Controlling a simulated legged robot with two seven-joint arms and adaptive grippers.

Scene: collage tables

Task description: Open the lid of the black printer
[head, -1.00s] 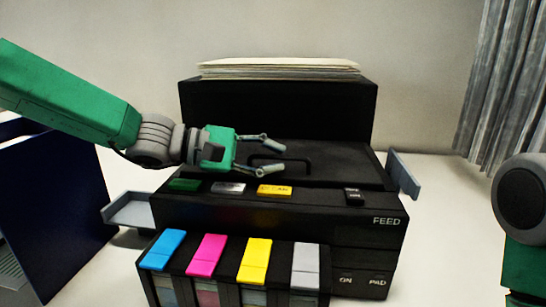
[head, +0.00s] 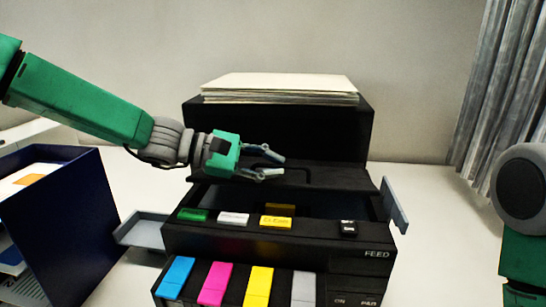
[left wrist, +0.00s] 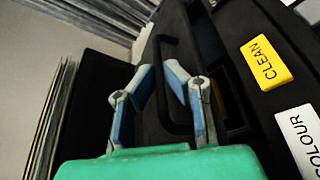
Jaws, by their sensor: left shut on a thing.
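The black printer (head: 250,243) stands on the white table in the head view. Its black lid (head: 340,178) is partly raised, with a dark gap below its front edge. My left gripper (head: 281,166) comes from the left and is shut on the black lid handle (head: 308,174). In the left wrist view, the two blue-tipped fingers (left wrist: 158,71) are at the handle (left wrist: 172,130), with the gap in the printer beside it. The exact finger contact is hard to see. My right gripper is out of view; only part of my right arm shows at the right edge.
Green, white, yellow and black buttons line the front panel. Coloured cartridges (head: 258,285) stick out below. A dark blue box (head: 70,215) is at left. Grey side trays (head: 393,205) flank the printer.

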